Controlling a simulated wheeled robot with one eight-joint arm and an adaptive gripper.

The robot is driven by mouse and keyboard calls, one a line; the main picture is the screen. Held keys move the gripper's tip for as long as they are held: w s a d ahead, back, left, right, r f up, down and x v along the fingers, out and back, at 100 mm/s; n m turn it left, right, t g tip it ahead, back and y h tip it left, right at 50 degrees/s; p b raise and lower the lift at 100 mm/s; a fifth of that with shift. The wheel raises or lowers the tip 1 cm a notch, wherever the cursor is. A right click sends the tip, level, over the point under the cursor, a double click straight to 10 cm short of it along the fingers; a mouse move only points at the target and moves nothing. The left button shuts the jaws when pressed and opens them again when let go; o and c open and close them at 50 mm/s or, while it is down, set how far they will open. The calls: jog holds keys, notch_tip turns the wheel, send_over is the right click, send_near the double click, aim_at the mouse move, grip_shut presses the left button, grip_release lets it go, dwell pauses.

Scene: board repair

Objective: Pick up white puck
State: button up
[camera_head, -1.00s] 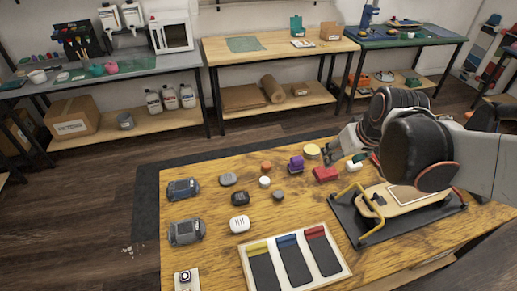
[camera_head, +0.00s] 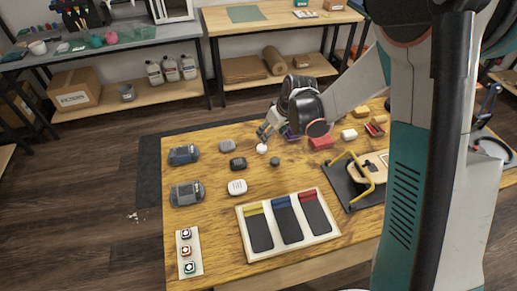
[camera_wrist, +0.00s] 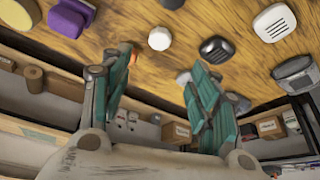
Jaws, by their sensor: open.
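The white puck (camera_head: 262,148) lies on the wooden table, just below my gripper (camera_head: 265,134) in the head view. In the wrist view the white puck (camera_wrist: 159,39) shows whole on the wood, beyond and between the tips of my gripper (camera_wrist: 156,66). My gripper is open, its two teal fingers apart with nothing between them. The puck is apart from the fingers.
Close by are a dark grey puck (camera_head: 275,161), a black rounded piece (camera_head: 238,163), a grey piece (camera_head: 227,145), a white slotted piece (camera_head: 237,187) and a purple block (camera_wrist: 72,18). A red block (camera_head: 321,143) and a tray (camera_head: 241,222) with coloured compartments stand further off.

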aim_at(262, 147)
jog(key=b+x, duration=0.4)
jog(key=x, duration=0.8)
jog(key=shift+w+f+b, duration=0.1)
jog(key=shift+f+b, duration=0.3)
jog(key=shift+f, duration=0.05)
jog(key=shift+r, duration=0.1)
jog(key=shift+c, duration=0.6)
jog(key=c, duration=0.9)
